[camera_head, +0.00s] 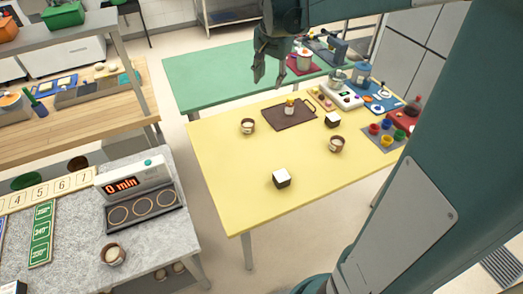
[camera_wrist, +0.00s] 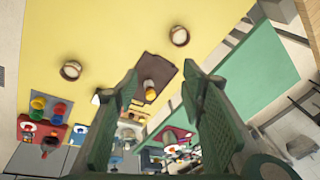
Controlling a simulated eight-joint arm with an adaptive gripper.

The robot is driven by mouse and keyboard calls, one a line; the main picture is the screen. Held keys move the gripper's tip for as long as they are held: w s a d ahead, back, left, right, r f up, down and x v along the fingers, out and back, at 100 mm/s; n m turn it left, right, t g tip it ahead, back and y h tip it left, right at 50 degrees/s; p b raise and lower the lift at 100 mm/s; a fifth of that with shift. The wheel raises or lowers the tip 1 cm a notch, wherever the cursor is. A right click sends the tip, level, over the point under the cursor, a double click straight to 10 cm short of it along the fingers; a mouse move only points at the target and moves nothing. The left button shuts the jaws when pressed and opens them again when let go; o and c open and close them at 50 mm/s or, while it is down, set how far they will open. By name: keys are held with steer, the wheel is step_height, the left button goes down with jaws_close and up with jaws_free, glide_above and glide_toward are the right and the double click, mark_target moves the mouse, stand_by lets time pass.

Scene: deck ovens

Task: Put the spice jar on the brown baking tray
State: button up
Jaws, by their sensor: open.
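A small pale jar with an orange-yellow part (camera_head: 289,107), which looks like the spice jar, stands upright on the brown baking tray (camera_head: 275,118), near its middle. The tray lies on the yellow table, toward its back edge. In the wrist view the jar (camera_wrist: 150,86) shows on the dark brown tray (camera_wrist: 145,62), between my fingers in the picture but well beyond them. My gripper (camera_head: 268,76) is open and empty, raised in the air above the back of the tables and apart from the jar. Both fingers (camera_wrist: 160,84) show spread in the wrist view.
Brown cups (camera_head: 247,126) (camera_head: 337,144) flank the tray. Black-and-white cubes (camera_head: 281,180) (camera_head: 333,120) also stand on the yellow table (camera_head: 230,165). Coloured cups (camera_head: 386,128) and equipment crowd its right end. A green table (camera_head: 205,80) adjoins behind. The yellow table's front left is clear.

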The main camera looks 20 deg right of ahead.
steer(key=s+a+r+n+t, duration=0.25)
steer(key=s+a+n, duration=0.25)
steer(key=s+a, duration=0.6)
steer(key=s+a+f+n+t, duration=0.1)
steer(key=s+a+f+n, duration=0.1)
steer(key=s, duration=0.7)
steer(key=s+a+f+n, duration=0.2)
steer(key=s+a+n, duration=0.1)
steer(key=s, duration=0.6)
steer(key=shift+s+a+n+t+y, duration=0.15)
steer(key=shift+a+n+t+y, duration=0.25)
steer(key=shift+n, duration=0.3)
steer(key=shift+f+b, duration=0.45)
steer(key=shift+b, duration=0.05)
